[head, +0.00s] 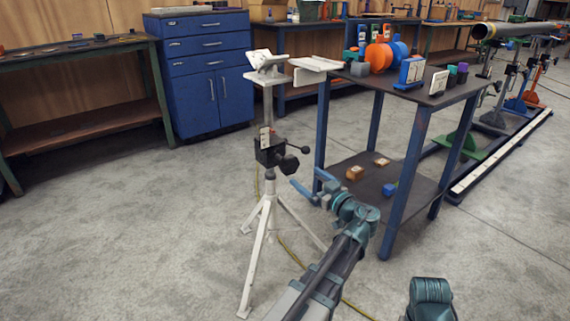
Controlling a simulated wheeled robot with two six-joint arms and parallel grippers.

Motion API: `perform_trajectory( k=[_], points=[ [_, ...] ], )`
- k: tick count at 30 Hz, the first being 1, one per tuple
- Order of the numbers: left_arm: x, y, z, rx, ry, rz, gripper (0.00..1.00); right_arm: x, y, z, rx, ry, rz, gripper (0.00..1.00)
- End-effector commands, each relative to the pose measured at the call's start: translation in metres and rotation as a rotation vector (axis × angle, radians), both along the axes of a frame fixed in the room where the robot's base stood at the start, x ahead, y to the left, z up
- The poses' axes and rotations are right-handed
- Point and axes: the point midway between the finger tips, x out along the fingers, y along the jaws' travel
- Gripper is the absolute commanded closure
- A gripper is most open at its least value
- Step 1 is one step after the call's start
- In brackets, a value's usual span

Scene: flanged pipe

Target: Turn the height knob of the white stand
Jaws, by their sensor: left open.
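The white stand (268,105) is a tripod with a V-shaped head on a thin post, upright on the floor left of the work table. A black clamp block (268,152) sits partway up the post. A dark, lobed knob (288,163) sticks out from its lower right, and a thin handle with a ball end (304,149) is above it. I cannot tell for certain which is the height knob. My left gripper (306,177) is open and empty, its blue fingers pointing up toward the knob from the lower right, apparently apart from it. My right gripper is not in view.
A blue-legged table (400,130) with a lower shelf stands close right of my left gripper and carries orange and blue parts. A yellow hose (292,253) runs along the floor by the tripod legs. A blue cabinet (205,85) stands behind. The floor at left is clear.

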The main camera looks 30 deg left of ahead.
Motion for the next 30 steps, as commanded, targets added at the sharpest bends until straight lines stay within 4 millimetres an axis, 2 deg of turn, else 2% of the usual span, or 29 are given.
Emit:
perform_trajectory(
  k=[9,15,22,30],
  points=[
    [0.027,0.061,0.000,-0.002,-0.001,0.005,0.00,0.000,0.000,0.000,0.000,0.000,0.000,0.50],
    [0.040,0.092,0.000,-0.002,-0.001,0.004,0.00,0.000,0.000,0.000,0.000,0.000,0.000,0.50],
    [0.048,0.110,-0.001,-0.002,-0.001,0.002,0.00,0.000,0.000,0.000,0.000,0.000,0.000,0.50],
    [0.049,0.114,0.000,-0.003,-0.001,0.001,0.00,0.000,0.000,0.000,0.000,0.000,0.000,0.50]
  ],
)
